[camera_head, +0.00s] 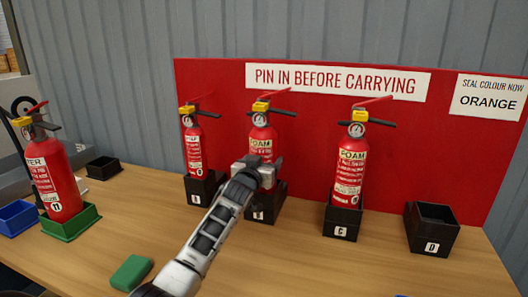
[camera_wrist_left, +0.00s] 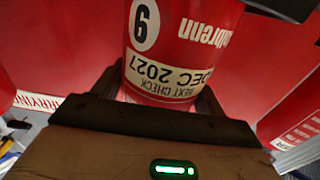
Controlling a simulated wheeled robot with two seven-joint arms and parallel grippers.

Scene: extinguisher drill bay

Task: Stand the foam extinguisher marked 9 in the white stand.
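A red foam extinguisher (camera_head: 261,140) with a yellow tag stands upright at black stand B (camera_head: 268,205). I cannot make out a white stand. My right gripper is not in view.
Another foam extinguisher (camera_head: 350,165) is in stand C (camera_head: 341,222), and a smaller one (camera_head: 194,150) in stand A (camera_head: 202,188). Stand D (camera_head: 432,229) is empty. A large extinguisher (camera_head: 54,180) stands in a green stand (camera_head: 75,226) beside a blue one (camera_head: 17,218). A green block (camera_head: 131,272) lies in front.

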